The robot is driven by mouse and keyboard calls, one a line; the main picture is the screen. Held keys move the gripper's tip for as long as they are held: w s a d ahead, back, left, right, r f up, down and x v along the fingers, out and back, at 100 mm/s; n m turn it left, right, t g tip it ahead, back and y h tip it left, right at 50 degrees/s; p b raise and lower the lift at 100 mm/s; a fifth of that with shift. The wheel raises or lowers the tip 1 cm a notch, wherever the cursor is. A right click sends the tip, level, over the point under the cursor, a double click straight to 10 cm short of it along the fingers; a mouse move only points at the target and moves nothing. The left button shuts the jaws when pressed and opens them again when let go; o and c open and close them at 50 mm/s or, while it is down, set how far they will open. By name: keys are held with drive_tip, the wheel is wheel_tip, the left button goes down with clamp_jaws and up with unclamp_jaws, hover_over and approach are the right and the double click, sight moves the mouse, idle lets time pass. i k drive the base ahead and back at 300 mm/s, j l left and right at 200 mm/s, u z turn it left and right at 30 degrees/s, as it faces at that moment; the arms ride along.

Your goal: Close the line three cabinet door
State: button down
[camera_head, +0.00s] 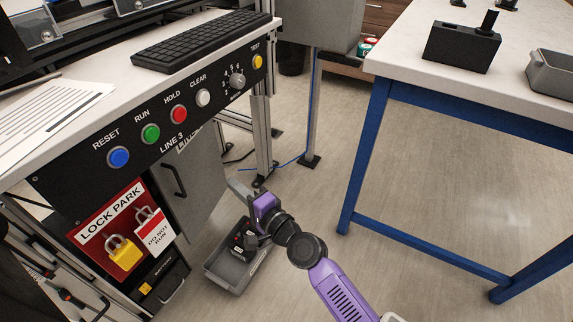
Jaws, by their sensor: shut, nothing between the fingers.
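The line three cabinet door (201,178) is a grey panel with a dark bar handle (174,179), below the black LINE 3 control panel (165,138). My purple arm reaches in from the lower right. My gripper (238,189) is shut and empty, just right of the door's right edge. Its fingertips are small and partly hidden by the wrist, so I cannot tell whether they touch the door.
A grey bin (226,277) with a dark item stands on the floor below my gripper. A lock park board (112,215) with padlocks is left of the door. A blue-legged table (372,145) stands right; floor between is clear.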

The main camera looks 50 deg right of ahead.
sight(191, 179)
drive_tip(key=k+l, duration=0.1)
drive_tip(key=l, duration=0.55)
drive_tip(key=i+l+u, duration=0.1)
drive_tip(key=u, duration=0.35)
drive_tip(key=i+l+u, duration=0.25)
drive_tip(key=u, duration=0.15)
